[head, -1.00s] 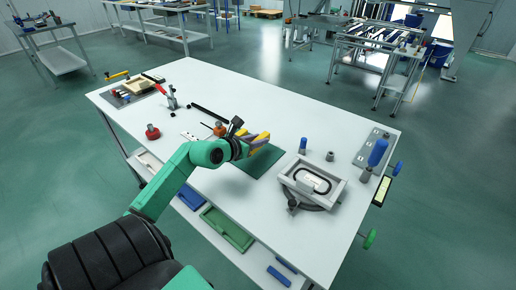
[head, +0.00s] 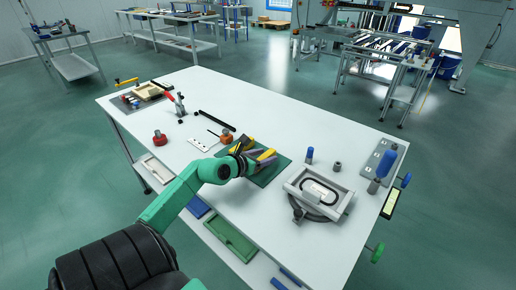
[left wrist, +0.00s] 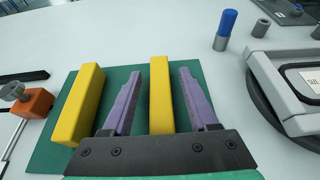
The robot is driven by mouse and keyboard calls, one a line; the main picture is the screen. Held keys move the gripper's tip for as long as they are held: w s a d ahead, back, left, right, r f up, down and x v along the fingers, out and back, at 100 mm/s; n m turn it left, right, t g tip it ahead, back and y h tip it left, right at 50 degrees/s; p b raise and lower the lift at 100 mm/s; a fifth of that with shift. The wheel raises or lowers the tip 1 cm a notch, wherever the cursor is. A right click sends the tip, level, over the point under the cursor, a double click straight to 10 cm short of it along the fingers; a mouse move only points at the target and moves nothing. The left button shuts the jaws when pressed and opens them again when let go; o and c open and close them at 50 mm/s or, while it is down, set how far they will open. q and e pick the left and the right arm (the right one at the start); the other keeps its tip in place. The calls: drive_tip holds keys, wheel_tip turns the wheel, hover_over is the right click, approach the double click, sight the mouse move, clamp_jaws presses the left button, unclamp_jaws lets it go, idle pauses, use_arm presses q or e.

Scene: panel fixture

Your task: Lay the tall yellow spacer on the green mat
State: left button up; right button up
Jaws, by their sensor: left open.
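The green mat (head: 272,174) lies on the white table; it also fills the middle of the left wrist view (left wrist: 118,78). Two long yellow blocks are at the mat. The near end of that block is hidden by the gripper body. My left gripper (left wrist: 166,95) is open above the mat; it also shows in the head view (head: 263,158). I cannot tell which block is the taller one.
A grey fixture (head: 318,192) on a round dark base stands right of the mat, with a blue-topped peg (head: 309,155) and a grey cylinder (head: 337,167) behind it. An orange knobbed piece (head: 226,138) is at the mat's left.

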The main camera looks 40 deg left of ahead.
use_arm(q)
drive_tip(key=v, duration=1.2)
drive_tip(key=shift+b, duration=0.35)
